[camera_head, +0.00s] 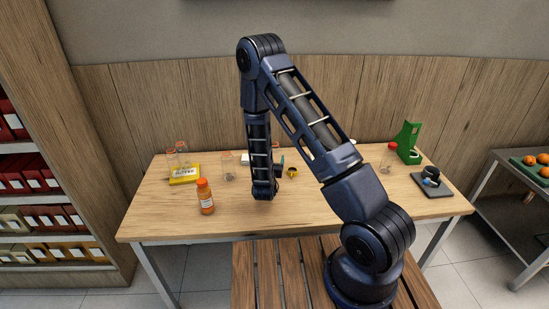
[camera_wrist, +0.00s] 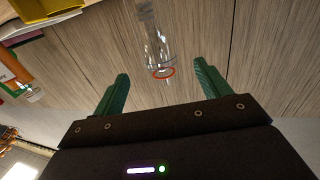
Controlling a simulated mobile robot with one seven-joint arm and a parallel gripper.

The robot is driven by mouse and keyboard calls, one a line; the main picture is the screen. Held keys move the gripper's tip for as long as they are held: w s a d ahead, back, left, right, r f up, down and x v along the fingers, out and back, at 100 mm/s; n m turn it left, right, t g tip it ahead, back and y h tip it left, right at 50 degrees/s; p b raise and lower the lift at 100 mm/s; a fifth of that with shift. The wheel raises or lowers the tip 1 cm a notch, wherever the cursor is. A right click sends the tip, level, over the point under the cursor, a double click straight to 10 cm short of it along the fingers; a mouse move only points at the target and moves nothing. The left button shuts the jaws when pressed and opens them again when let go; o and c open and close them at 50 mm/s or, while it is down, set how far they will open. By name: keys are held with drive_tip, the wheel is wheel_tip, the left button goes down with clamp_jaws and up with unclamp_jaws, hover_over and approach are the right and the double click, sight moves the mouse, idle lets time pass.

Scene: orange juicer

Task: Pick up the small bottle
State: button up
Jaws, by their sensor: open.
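A small clear bottle (camera_wrist: 158,45) with an orange-red ring at its near end shows in the wrist view. It lies ahead of and between the fingertips of my gripper (camera_wrist: 161,70), which has green fingers and is open and empty. In the head view a clear bottle (camera_head: 228,167) stands on the table, left of my arm's end; it looks like the same one.
An orange bottle (camera_head: 205,198) with an orange cap stands front left on the table (camera_head: 160,222). A yellow tray (camera_head: 184,179) with clear bottles is at the back left.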

sight(275, 147)
drive_tip(key=x, duration=1)
drive_tip(key=shift+s, duration=0.1)
drive_tip(key=c, duration=1.1)
drive_tip(key=shift+o, duration=0.2)
drive_tip(key=shift+r, duration=0.15)
